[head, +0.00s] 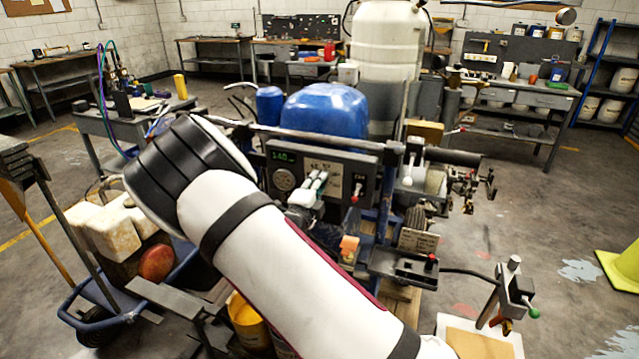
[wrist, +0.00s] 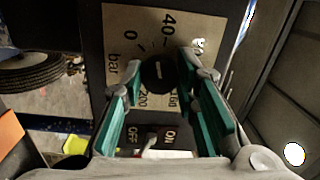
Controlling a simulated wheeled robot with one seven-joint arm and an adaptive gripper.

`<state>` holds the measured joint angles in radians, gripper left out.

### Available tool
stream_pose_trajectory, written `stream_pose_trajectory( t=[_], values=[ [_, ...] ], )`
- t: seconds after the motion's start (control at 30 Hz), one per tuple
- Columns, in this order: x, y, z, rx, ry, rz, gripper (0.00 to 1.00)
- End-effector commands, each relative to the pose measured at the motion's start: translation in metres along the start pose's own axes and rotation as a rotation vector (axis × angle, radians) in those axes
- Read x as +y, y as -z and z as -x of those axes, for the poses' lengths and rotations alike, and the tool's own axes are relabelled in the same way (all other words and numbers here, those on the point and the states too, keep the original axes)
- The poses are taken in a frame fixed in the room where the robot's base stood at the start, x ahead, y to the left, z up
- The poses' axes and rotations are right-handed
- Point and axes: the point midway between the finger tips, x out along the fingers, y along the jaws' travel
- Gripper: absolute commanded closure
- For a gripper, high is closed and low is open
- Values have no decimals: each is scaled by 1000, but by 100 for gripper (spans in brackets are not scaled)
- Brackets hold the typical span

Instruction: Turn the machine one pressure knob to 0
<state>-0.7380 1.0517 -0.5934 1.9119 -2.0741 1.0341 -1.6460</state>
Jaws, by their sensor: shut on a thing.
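The plate appears turned in the wrist view. The mark's exact reading is hard to tell. My gripper (wrist: 163,70) is shut on the knob, one teal-padded finger on each side. In the head view my gripper (head: 308,188) is at the machine's dark control panel (head: 365,156), with the knob hidden behind it. The panel's green display (head: 283,157) is too small to read surely.
An ON/OFF switch (wrist: 152,140) lies close to my fingers. A lever with a red tip (head: 355,197) stands right of my gripper. A yellow cone (head: 625,268) stands at the right.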

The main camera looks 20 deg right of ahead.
Motion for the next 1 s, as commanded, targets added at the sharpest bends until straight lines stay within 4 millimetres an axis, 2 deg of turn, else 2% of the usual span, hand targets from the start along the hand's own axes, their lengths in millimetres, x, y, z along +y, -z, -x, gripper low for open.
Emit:
stream_pose_trajectory(
  t=[0.5,1.0],
  values=[
    [1,-1,1,-16,-13,408,100],
    [1,-1,1,-19,-19,535,100]
  ],
)
